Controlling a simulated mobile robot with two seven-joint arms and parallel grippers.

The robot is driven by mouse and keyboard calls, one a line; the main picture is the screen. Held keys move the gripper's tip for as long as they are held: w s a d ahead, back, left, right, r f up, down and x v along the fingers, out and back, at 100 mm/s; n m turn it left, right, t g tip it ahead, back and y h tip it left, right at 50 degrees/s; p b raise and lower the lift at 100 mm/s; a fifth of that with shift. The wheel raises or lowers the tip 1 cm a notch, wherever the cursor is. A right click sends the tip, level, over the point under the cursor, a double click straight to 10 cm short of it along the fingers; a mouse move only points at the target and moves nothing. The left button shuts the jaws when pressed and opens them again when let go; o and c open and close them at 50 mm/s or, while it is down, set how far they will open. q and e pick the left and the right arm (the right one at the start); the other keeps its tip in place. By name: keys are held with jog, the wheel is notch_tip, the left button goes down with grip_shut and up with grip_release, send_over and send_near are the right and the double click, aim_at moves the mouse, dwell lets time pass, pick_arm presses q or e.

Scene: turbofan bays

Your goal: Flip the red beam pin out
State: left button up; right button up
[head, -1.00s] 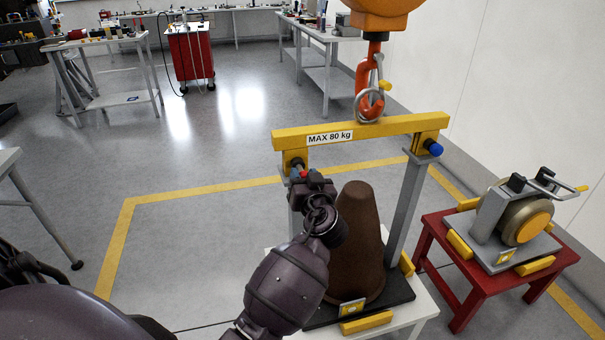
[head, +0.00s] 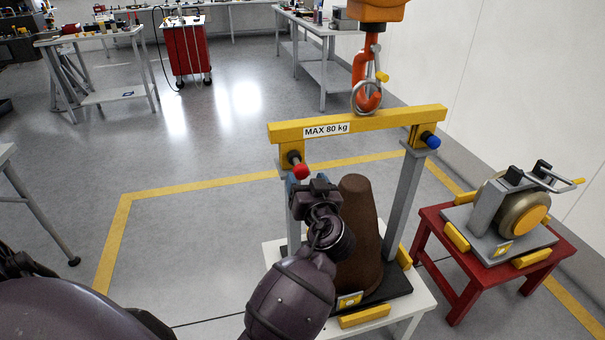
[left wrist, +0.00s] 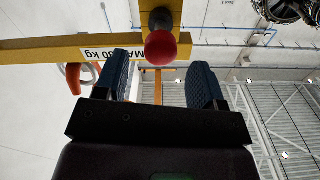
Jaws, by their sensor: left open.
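The red-tipped pin (head: 301,171) sticks out toward me from the left end of the yellow beam (head: 365,121). In the left wrist view its red knob (left wrist: 160,48) shows at the top centre, just beyond and between the two blue fingertips. My left gripper (head: 297,187) is open, just below the pin in the head view. It also shows in the left wrist view (left wrist: 160,78), with a gap between the fingers and nothing held. A blue-tipped pin (head: 431,140) is at the beam's right end. My right gripper is not in view.
The beam hangs from an orange hook (head: 366,85) and joins grey uprights (head: 403,200) around a brown cone (head: 358,230) on a white table (head: 420,300). A red stand (head: 460,268) with a gold-rimmed unit is at the right.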

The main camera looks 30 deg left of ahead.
pick_arm(q)
jog(key=v, duration=0.6)
jog(key=shift+b, duration=0.3)
jog(key=w+d+f+m+t+h, duration=0.2)
jog(key=w+d+m+t+h, duration=0.15)
jog(key=m+h, duration=0.25)
jog(key=s+d+f+m+h, duration=0.25)
jog(key=s+f+h, duration=0.2)
jog(key=f, duration=0.45)
jog(key=s+a+f+g+h, duration=0.1)
jog(key=s+a+f+g, duration=0.1)
jog(key=s+f, duration=0.5)
jog(key=s+a+f+g+h, duration=0.2)
jog(key=s+a+f, duration=0.2)
jog(key=s+f, duration=0.4)
jog(key=s, duration=0.5)
